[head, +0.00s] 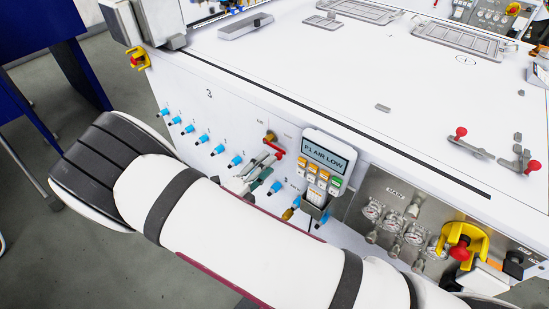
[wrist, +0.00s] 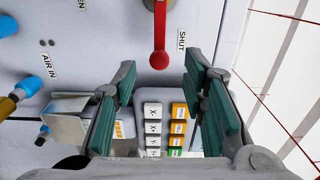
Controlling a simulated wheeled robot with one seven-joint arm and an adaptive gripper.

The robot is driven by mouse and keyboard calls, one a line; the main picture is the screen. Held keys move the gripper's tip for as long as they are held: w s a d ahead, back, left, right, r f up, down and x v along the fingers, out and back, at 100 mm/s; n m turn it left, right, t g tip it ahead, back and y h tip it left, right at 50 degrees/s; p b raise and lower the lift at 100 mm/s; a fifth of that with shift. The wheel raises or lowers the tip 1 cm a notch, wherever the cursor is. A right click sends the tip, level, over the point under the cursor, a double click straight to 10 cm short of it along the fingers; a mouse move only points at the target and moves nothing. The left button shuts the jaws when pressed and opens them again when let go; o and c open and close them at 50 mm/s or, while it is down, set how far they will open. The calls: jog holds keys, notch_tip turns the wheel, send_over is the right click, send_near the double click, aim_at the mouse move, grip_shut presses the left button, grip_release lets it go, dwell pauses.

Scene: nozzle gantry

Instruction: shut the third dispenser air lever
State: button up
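The air lever is a red handle with a rounded end. In the wrist view the lever (wrist: 160,38) comes down from the top edge, between a cut-off label ending in "EN" at left and a "SHUT" label (wrist: 181,41) at right. In the head view the red lever (head: 274,148) sits by a brass fitting on the front panel. My gripper (wrist: 163,88) is open, its green-padded fingers apart with nothing held. The lever's end lies just beyond the fingertips, between their lines; no contact shows. In the head view my gripper (head: 260,170) is partly hidden by my arm.
A pendant reading "P1 AIR LOW" (head: 326,154) stands close right of the gripper; its keypad (wrist: 165,126) shows between the fingers. Blue fittings (head: 218,149) line the panel. A gauge panel (head: 394,222) and a yellow-guarded red knob (head: 460,253) are at right.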

jog(key=v, duration=0.6)
jog(key=shift+s, duration=0.2)
jog(key=shift+a, duration=0.1)
jog(key=s+d+r+m+g+y+p, duration=0.1)
jog(key=s+d+r+m+g+p, duration=0.2)
jog(key=d+r+m+g, duration=0.6)
jog(key=s+d+r+m+g+y+p, duration=0.1)
jog(key=s+d+r+m+g+p, duration=0.3)
jog(key=d+r+m, duration=0.9)
jog(key=s+d+r+m+t+y+p, duration=0.1)
jog(key=s+r+m+y, duration=0.3)
jog(key=s+r+m, duration=0.5)
jog(key=s+d+r+m+t+y+p, duration=0.2)
jog(key=s+r+m+y, duration=0.3)
jog(key=s+r+m, duration=0.4)
jog(key=shift+d+r+m+p, duration=0.5)
jog(key=shift+d+m+p, duration=0.35)
jog(key=shift+m, duration=2.45)
